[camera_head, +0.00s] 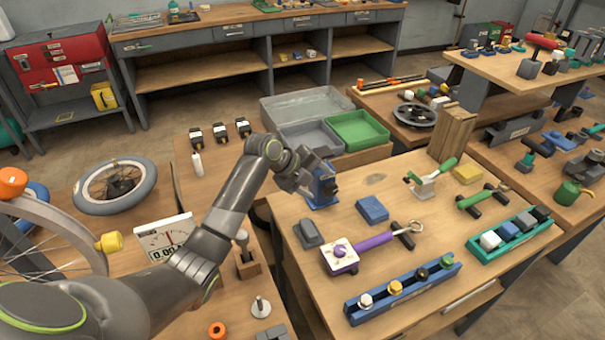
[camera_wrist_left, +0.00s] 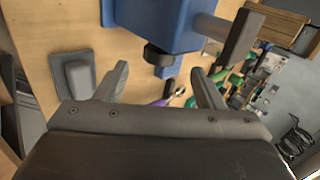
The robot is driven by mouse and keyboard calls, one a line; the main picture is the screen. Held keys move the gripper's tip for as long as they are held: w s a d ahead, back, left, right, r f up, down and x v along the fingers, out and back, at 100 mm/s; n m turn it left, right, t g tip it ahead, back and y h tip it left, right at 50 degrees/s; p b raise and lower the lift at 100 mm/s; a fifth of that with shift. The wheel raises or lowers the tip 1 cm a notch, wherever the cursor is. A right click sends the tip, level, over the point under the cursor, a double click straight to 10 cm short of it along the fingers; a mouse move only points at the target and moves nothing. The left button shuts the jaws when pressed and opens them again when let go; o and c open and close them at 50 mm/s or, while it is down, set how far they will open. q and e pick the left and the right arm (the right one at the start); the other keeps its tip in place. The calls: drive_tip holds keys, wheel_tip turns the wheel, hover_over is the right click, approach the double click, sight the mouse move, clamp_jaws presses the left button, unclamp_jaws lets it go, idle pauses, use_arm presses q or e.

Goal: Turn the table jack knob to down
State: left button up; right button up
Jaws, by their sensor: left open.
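A blue bench device (camera_head: 322,188) stands at the back left corner of the wooden table, partly covered by my left gripper. In the left wrist view the blue body (camera_wrist_left: 165,20) is large at the top, with a round black knob (camera_wrist_left: 157,55) below it and a grey shaft with a dark bar (camera_wrist_left: 238,40) to the right. I cannot tell which part is the jack knob. My left gripper (camera_head: 312,172) is open beside the blue device; in the wrist view its fingers (camera_wrist_left: 160,78) are spread below the black knob, with nothing between them. My right gripper is out of view.
On the same table are a grey block (camera_head: 308,233), a blue block (camera_head: 372,210), a purple-handled tool (camera_head: 372,242), a blue rack (camera_head: 405,290) and a teal rack (camera_head: 510,235). Grey and green trays (camera_head: 358,130) stand behind. Bare wood lies around the blue block.

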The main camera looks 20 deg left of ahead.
use_arm(q)
drive_tip(key=v, duration=0.6)
drive_tip(key=shift+s+r+b, duration=0.15)
drive_tip(key=shift+b, duration=0.15)
drive_tip(key=shift+a, duration=0.1)
